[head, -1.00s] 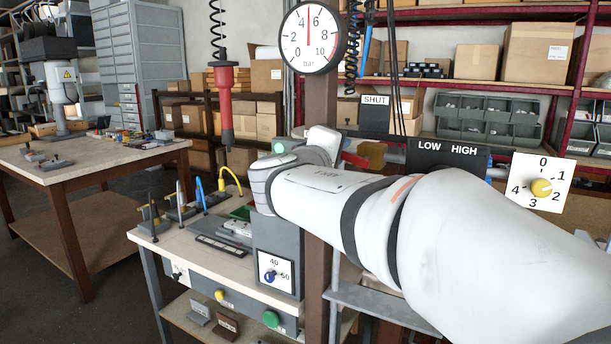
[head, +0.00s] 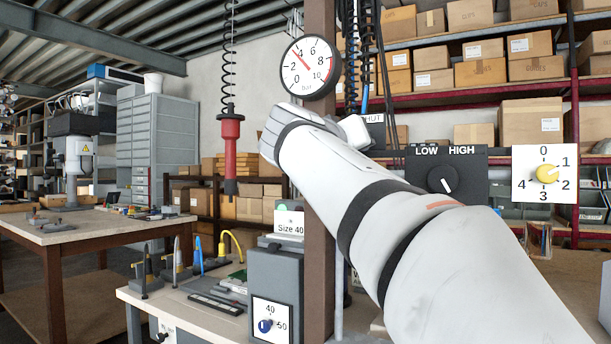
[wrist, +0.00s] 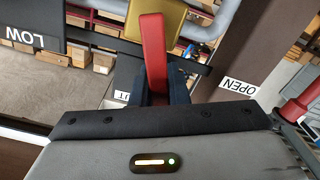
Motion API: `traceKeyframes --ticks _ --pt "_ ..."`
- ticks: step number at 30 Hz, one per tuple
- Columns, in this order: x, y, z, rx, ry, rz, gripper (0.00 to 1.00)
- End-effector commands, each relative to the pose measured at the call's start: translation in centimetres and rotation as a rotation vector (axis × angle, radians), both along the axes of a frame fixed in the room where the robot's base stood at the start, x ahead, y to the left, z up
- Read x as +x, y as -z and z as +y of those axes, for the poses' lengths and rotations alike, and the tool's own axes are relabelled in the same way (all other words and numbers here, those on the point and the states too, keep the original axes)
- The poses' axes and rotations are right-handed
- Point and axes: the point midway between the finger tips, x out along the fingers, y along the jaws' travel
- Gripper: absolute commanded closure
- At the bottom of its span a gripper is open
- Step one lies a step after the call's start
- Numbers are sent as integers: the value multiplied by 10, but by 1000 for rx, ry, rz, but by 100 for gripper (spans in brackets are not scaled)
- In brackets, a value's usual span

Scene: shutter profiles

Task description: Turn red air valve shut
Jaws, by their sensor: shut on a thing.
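In the wrist view, the red valve handle (wrist: 153,50) runs from the brass valve body (wrist: 172,22) down between the dark fingers of my gripper (wrist: 158,88). The gripper is shut on the handle. The handle's end lies nearer a partly covered label (wrist: 122,95) reading "UT" than the OPEN label (wrist: 240,87). In the head view my arm hides the valve, its handle and my gripper's fingers. The SHUT sign (head: 375,119) shows partly above my wrist. The pressure gauge (head: 309,67) needle points between 2 and 4.
A LOW/HIGH selector panel (head: 420,163) and a numbered dial plate (head: 530,160) stand right of the valve. A brown post (head: 319,220) rises beside my arm. A red tool (head: 231,145) hangs at left on a coiled cord. The workbench (head: 140,292) is below.

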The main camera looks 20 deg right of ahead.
Motion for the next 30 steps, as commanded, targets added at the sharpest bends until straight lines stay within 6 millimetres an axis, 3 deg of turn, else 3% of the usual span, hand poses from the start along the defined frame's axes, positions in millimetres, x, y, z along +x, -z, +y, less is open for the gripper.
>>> traceKeyframes --ticks 15,30 --pt "-15 -8 -12 219 -4 -275 100" --pt "-19 -11 -15 264 -3 -327 100"
